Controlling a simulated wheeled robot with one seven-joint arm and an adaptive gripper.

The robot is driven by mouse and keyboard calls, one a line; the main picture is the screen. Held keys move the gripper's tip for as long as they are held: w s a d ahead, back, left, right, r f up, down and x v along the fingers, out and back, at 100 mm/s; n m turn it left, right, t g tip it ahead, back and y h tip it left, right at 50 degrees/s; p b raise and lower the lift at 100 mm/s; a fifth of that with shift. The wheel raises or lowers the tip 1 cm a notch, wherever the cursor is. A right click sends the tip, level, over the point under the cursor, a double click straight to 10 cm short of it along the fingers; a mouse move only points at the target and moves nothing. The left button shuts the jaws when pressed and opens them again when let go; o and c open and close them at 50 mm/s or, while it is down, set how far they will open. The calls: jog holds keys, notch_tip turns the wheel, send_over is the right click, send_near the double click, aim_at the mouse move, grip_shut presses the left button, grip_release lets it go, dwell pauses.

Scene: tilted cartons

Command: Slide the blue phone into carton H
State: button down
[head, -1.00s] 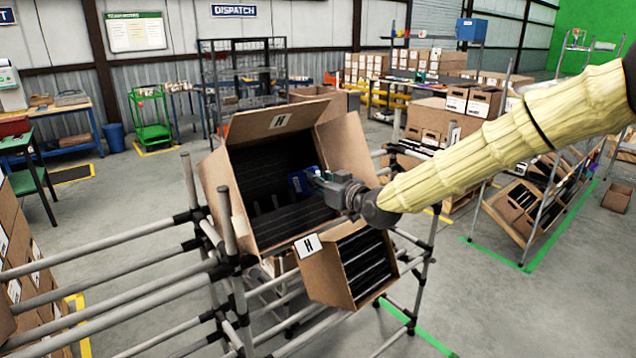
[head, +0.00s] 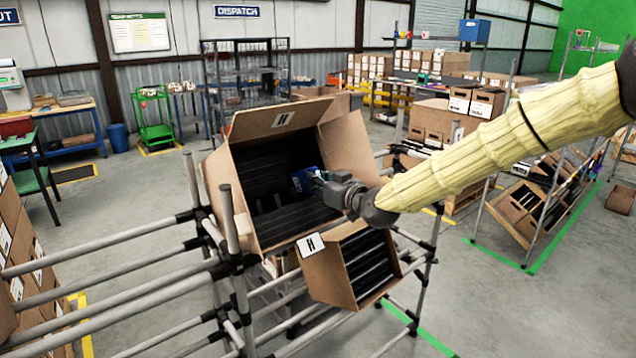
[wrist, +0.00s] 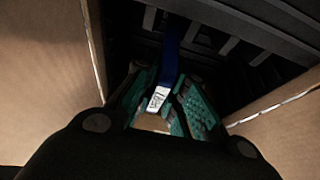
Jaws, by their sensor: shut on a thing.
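Carton H (head: 345,150) sits tilted on the pipe rack with its flaps open, an H label on the top flap and another on the front flap. Dark slotted dividers line its inside. My gripper (head: 322,180) is at the carton's mouth, reaching in from the right. It is shut on the blue phone (head: 304,181), whose far part points into the dark interior. In the wrist view the blue phone (wrist: 171,50) stands between the green finger pads (wrist: 165,105), with a white label near its gripped end. Whether the phone touches a divider is hard to tell.
A smaller open carton (head: 325,275) with dark dividers hangs just below carton H. Grey pipe rails (head: 110,275) run along the left. Carton walls stand close on both sides in the wrist view. Another carton rack (head: 535,215) stands at the right, with clear floor between.

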jog(key=shift+w+a+f+b, duration=0.6)
jog(key=shift+w+a+f, duration=0.1)
jog(key=shift+w, duration=0.15)
jog(key=shift+w+a+f+b, duration=0.55)
jog(key=shift+w+f, duration=0.1)
jog(key=shift+w, duration=0.2)
dwell(1.6)
jog(key=c, duration=1.4)
grip_release()
jog(key=shift+s, duration=0.1)
jog(key=s+d+r, duration=0.1)
jog(key=s, duration=0.1)
jog(key=s+d+r+p, duration=0.1)
jog(key=s+d, duration=0.1)
jog(key=s+d+r, duration=0.1)
jog(key=s+r, duration=0.1)
jog(key=shift+s+d+r, duration=0.1)
jog(key=shift+s+d, duration=0.05)
jog(key=shift+d, duration=0.2)
